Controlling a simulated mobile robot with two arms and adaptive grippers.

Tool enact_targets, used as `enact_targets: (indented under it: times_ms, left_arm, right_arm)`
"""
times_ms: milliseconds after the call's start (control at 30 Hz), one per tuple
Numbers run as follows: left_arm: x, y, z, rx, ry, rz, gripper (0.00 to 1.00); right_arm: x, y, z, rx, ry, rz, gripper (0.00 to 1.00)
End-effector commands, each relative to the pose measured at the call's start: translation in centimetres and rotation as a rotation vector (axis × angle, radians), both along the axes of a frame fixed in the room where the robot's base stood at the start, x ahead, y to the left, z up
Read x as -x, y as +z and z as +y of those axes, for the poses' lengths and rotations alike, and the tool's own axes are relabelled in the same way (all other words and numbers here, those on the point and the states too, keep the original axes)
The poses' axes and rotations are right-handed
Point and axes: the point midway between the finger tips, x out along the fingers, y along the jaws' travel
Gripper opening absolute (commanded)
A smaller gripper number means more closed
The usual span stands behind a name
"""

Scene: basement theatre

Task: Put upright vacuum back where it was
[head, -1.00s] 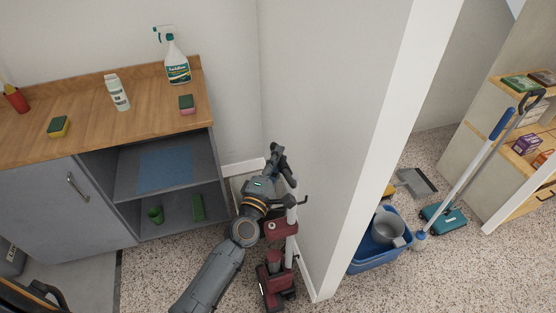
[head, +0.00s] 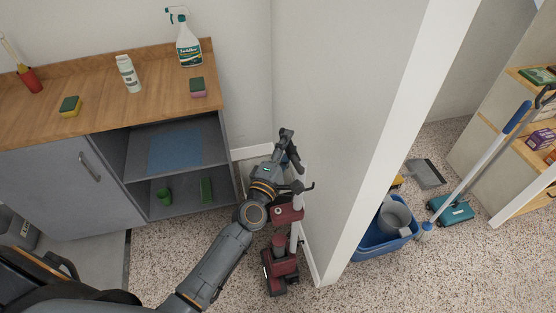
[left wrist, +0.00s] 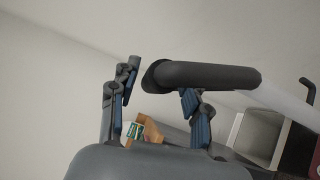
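The upright vacuum (head: 281,265) has a dark red base and body and a pale pole. It stands on the speckled floor beside the end of the white partition wall. My left gripper (head: 289,150) is at the top of the vacuum, by its handle, and partly hides it. In the left wrist view the dark handle grip (left wrist: 210,75) lies across the fingertips of my left gripper (left wrist: 160,90). The fingers are spread wide apart and do not look closed on the grip; whether one touches it I cannot tell. My right gripper is not in view.
A grey cabinet (head: 70,190) with a wooden top stands at left, holding a spray bottle (head: 188,42), a white bottle (head: 128,74) and sponges. Beyond the partition wall (head: 340,130) are a blue bin (head: 372,243), a teal floor sweeper (head: 452,210) and a dustpan (head: 427,173).

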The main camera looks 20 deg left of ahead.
Motion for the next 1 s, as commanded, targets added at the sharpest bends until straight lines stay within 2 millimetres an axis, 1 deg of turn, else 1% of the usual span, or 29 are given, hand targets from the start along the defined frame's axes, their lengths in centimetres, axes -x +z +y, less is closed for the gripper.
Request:
enact_targets:
  times_ms: [33,100,133,300,500,600,700,933,1000]
  left_arm:
    - [0.0,1.3,0.0,0.001,0.0,-0.002,0.47]
    - [1.4,0.2,0.1,0.001,0.001,0.002,0.47]
    - [2.1,0.1,0.2,0.002,0.0,0.003,0.47]
    - [6.1,-0.3,0.6,0.001,0.001,0.002,0.47]
    - [9.9,-0.6,0.9,0.0,0.0,0.001,0.47]
    - [11.0,-0.6,1.0,0.001,0.0,-0.001,0.47]
    - [11.7,-0.5,1.1,0.001,0.001,-0.002,0.47]
    - [11.9,-0.4,1.1,0.001,0.001,-0.003,0.47]
    - [11.9,-0.7,1.1,-0.005,0.0,0.002,0.47]
  right_arm:
    - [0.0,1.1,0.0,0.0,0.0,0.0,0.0]
    - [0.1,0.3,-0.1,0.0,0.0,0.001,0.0]
    - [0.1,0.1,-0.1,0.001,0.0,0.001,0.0]
    - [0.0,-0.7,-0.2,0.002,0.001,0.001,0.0]
    - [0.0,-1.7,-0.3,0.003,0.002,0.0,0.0]
    - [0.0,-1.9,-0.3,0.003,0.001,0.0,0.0]
    - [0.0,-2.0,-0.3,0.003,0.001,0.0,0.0]
    - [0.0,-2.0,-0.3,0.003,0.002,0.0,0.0]
    - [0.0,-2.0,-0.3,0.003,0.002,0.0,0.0]
